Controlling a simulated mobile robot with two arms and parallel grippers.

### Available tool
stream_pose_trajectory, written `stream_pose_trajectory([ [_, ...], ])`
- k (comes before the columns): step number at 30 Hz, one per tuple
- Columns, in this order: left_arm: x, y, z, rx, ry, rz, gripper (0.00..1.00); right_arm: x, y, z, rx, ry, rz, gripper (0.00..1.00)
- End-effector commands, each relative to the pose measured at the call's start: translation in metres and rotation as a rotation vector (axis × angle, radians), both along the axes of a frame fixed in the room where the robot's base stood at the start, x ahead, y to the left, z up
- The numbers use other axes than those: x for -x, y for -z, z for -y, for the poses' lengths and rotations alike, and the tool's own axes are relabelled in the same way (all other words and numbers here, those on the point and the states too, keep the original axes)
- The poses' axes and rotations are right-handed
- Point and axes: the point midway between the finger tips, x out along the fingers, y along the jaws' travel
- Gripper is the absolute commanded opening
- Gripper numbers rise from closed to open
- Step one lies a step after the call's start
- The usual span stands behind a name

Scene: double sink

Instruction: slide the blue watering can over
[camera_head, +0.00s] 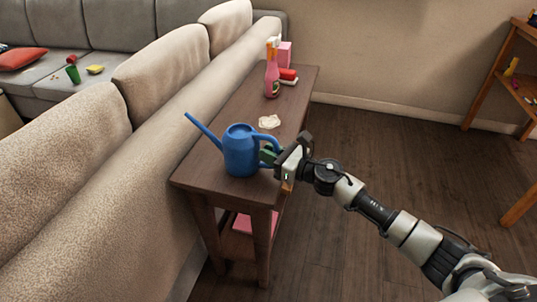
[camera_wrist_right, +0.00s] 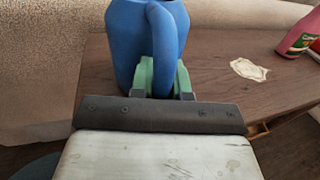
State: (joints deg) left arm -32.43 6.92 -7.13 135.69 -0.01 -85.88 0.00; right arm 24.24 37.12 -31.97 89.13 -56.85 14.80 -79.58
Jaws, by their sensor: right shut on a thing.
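The blue watering can (camera_head: 241,152) stands upright near the front end of the narrow wooden table (camera_head: 214,169). Its spout points up and to the left, and its handle is on the right. My right gripper (camera_head: 268,154) reaches in from the right and is shut on the can's handle. In the right wrist view the can (camera_wrist_right: 128,45) fills the upper middle, and the green fingertips (camera_wrist_right: 162,78) lie on either side of the lower handle. My left gripper is not in view.
Farther back stand a pink spray bottle (camera_head: 272,79), a red and white item (camera_head: 287,76) and a pink box (camera_head: 285,54). A beige sofa (camera_head: 128,165) runs along the table's left side. The floor (camera_head: 390,150) at right is open.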

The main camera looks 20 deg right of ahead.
Motion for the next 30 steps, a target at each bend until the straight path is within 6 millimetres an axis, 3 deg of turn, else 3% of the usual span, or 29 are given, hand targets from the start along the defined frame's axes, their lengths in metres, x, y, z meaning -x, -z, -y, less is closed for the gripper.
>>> stream_pose_trajectory([
  [7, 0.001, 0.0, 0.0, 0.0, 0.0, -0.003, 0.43, 0.0, 0.0, 0.0, 0.0, -0.001, 0.0, 0.0],
  [8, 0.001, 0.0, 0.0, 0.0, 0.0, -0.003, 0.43, 0.0, 0.0, 0.0, 0.0, -0.001, 0.0, 0.19],
  [13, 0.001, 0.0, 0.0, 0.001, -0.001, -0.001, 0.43, 0.0, 0.0, 0.0, 0.0, 0.0, 0.0, 0.45],
  [23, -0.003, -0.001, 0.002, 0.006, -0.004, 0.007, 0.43, 0.002, 0.0, 0.002, 0.0, 0.0, 0.0, 0.46],
  [30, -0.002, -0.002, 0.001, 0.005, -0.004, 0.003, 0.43, 0.03, 0.003, 0.025, 0.002, 0.002, -0.002, 0.46],
])
